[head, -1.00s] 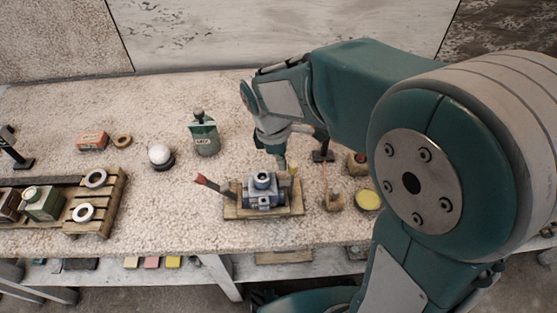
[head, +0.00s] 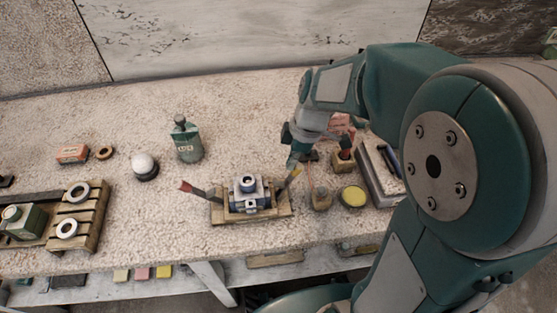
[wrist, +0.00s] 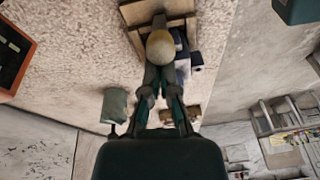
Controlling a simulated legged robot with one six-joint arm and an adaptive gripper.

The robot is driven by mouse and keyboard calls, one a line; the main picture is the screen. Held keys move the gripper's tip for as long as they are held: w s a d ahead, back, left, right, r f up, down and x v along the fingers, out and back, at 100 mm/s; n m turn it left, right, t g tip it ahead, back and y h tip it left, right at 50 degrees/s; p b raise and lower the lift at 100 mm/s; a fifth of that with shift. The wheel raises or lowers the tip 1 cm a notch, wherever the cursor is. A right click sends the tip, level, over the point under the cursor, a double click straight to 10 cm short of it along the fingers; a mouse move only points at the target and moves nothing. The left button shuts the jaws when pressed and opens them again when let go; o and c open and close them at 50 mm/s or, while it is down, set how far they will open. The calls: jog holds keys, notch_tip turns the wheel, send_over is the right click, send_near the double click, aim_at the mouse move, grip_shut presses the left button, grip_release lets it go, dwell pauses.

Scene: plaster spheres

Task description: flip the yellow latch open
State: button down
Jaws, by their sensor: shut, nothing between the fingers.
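The blue-grey valve block (head: 247,198) sits on a wooden base (head: 228,216). The yellow-tipped latch (head: 292,178) rises at the block's right side and leans outward to the right. A red-tipped lever (head: 192,189) leans out to the left. My gripper (head: 292,163) is shut and empty, at the yellow tip; contact cannot be told. In the wrist view a dull yellow rounded end (wrist: 160,46) lies straight ahead of my shut fingertips (wrist: 161,78). It hides part of the base and block behind it.

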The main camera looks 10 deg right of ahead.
jog(key=shift+s+d+f, duration=0.1)
jog(key=shift+d+f, duration=0.25)
jog(key=shift+d, duration=0.5)
jog(key=shift+d+f, duration=0.3)
jog(key=shift+d, duration=0.5)
jog(key=a+v, duration=0.1)
jog(key=v, duration=1)
jog(key=shift+w+a+r, duration=0.15)
jog(key=shift+w+r, duration=0.2)
jog(key=shift+r, duration=0.1)
jog(key=shift+a, duration=0.15)
